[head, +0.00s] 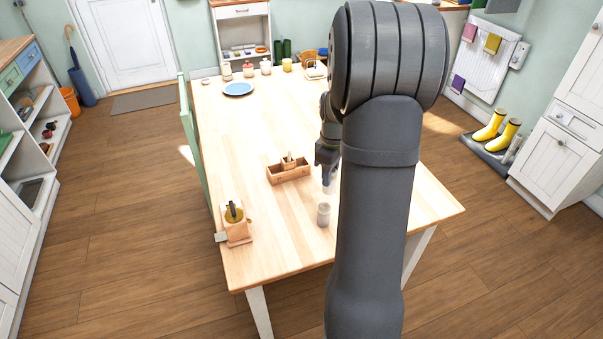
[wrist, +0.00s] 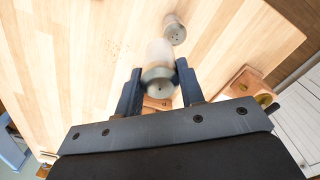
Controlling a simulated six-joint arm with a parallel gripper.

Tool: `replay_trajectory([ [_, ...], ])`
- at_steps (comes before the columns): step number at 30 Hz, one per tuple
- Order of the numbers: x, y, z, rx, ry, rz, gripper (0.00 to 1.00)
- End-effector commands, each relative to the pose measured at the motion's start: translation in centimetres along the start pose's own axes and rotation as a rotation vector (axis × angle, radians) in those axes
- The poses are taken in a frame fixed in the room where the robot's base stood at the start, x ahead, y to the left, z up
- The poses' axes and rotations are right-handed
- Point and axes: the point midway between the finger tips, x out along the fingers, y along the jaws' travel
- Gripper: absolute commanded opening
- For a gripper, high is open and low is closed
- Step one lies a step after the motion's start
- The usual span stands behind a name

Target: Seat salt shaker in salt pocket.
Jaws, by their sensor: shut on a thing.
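My gripper (head: 328,160) is shut on a pale shaker with a metal cap, which I take as the salt shaker (head: 328,186). In the wrist view the shaker (wrist: 158,54) sits between both fingers (wrist: 159,76), its cap towards the camera. A second shaker (head: 323,214) stands upright on the table; it also shows in the wrist view (wrist: 174,30). A wooden caddy (head: 289,176) lies just left of my gripper, with a small item standing in it. In the wrist view the caddy is mostly hidden behind the gripper. I cannot make out the salt pocket.
A wooden stand (head: 238,232) with a dark and yellow item is at the table's left front corner. A blue plate (head: 238,89) and several jars stand at the far end. The middle of the table (head: 270,125) is clear. Dark specks lie on the tabletop.

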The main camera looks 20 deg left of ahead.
Motion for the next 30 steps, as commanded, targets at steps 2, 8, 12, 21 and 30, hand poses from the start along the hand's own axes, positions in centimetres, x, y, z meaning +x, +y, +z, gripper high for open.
replay_trajectory([
  [2, -0.1, 1.9, -0.9, -0.119, 0.0, 0.0, 0.11],
  [8, -0.2, 6.3, -3.0, -0.443, 0.0, 0.0, 0.11],
  [12, -0.3, 9.2, -4.2, -0.667, 0.0, 0.001, 0.11],
  [21, -0.2, 13.6, -6.0, -1.044, 0.0, 0.0, 0.11],
  [30, 0.9, 14.4, -8.1, -1.152, 0.0, -0.001, 0.11],
])
